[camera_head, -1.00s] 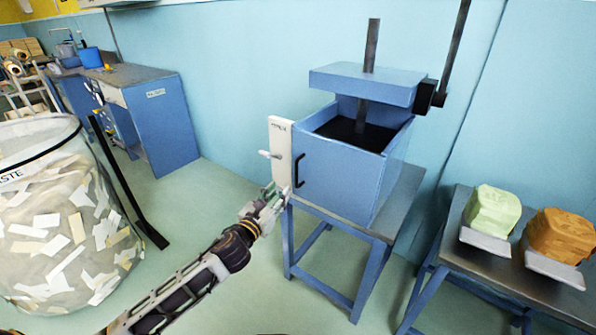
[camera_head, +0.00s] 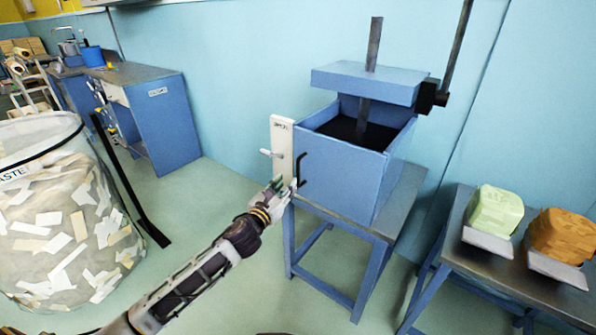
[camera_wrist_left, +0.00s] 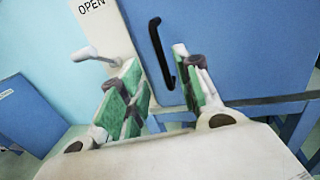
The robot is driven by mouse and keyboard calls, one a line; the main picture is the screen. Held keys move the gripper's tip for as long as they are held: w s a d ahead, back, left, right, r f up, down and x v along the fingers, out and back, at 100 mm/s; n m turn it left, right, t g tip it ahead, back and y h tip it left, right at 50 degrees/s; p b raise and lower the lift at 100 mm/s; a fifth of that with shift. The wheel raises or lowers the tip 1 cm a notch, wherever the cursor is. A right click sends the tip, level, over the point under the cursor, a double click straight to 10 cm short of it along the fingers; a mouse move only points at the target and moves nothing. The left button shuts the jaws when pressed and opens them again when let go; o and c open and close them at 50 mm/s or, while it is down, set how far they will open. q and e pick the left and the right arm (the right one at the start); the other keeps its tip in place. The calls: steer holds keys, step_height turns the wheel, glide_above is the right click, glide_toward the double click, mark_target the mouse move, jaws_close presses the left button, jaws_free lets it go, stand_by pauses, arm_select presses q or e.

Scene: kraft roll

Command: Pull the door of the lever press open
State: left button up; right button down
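The lever press is a blue box on a blue stand, with a raised press plate (camera_head: 368,83) above it. Its blue door (camera_head: 340,178) faces me and looks closed. A black bar handle (camera_head: 301,169) stands upright near the door's left edge; it also shows in the left wrist view (camera_wrist_left: 159,52). A white panel (camera_head: 281,145) with a light lever (camera_head: 270,154) is left of the handle. My left gripper (camera_head: 286,187) is just below and left of the handle. In the left wrist view its green-padded fingers (camera_wrist_left: 160,90) are apart, with the handle's lower part appearing between them. My right gripper is not visible.
A side table (camera_head: 530,275) at the right bears a green block (camera_head: 495,211) and an orange block (camera_head: 562,235). A waste bag (camera_head: 60,220) with paper scraps stands at the left.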

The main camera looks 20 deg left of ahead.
arm_select(q)
steer(key=shift+w, duration=2.65)
glide_above(298, 184)
steer(key=shift+w+b, duration=0.35)
steer(key=shift+b, duration=0.05)
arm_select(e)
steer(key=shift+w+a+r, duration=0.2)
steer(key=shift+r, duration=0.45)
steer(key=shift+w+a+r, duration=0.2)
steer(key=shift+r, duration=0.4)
arm_select(q)
steer(key=c, duration=0.7)
jaws_close()
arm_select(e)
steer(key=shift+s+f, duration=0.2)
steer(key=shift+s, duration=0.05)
